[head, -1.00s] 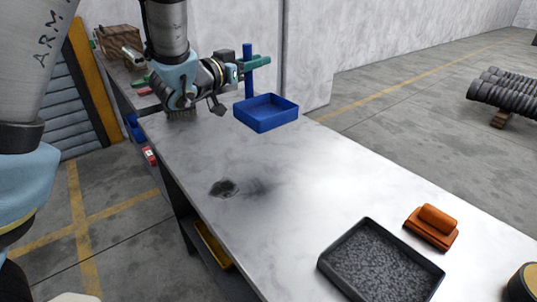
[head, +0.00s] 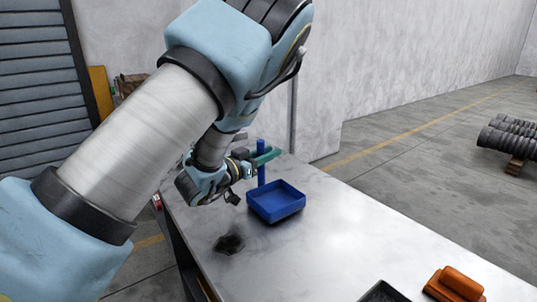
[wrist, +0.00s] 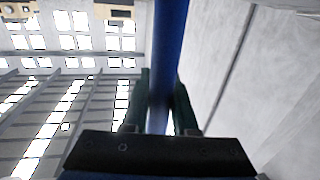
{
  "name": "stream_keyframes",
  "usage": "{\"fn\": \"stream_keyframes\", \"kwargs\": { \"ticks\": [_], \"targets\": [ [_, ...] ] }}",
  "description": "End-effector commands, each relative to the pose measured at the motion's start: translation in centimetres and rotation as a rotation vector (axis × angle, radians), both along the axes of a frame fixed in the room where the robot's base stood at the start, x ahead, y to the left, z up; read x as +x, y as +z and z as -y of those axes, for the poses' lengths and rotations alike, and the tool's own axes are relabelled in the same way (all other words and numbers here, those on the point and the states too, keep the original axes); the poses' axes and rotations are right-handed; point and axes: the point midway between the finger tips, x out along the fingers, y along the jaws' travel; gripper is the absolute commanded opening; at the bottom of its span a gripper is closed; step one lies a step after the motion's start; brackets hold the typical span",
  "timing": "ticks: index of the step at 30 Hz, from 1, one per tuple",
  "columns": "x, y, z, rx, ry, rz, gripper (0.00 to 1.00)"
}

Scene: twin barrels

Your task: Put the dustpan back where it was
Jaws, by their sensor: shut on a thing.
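The blue dustpan (head: 277,208) is a shallow square pan with an upright blue post handle, over the middle of the grey worktop (head: 330,235). My gripper (head: 262,158) has green fingers and is shut on the upper handle. The pan looks level; I cannot tell whether its underside touches the worktop or hangs just above it. In the wrist view the blue handle (wrist: 166,50) runs up between my fingers, and the pan itself is hidden.
A dark dirt patch (head: 229,243) lies on the worktop in front of the pan. A black tray (head: 383,293) and an orange block-like thing (head: 455,285) are at the near right. Dark ribbed rolls (head: 510,137) lie on the floor beyond. Worktop right of the pan is clear.

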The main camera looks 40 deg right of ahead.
Motion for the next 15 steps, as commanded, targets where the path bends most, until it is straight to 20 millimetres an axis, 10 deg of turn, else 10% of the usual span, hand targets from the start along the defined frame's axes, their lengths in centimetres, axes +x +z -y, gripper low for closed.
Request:
{"fn": "stream_keyframes", "kwargs": {
  "ticks": [13, 14, 15],
  "targets": [
    [-0.02, -0.87, -0.01, -0.003, -0.001, -0.001, 0.0],
    [-0.05, -0.84, 0.0, -0.001, -0.001, 0.0, 0.29],
    [-0.04, -0.79, 0.0, -0.001, -0.001, 0.0, 0.33]
  ]
}}
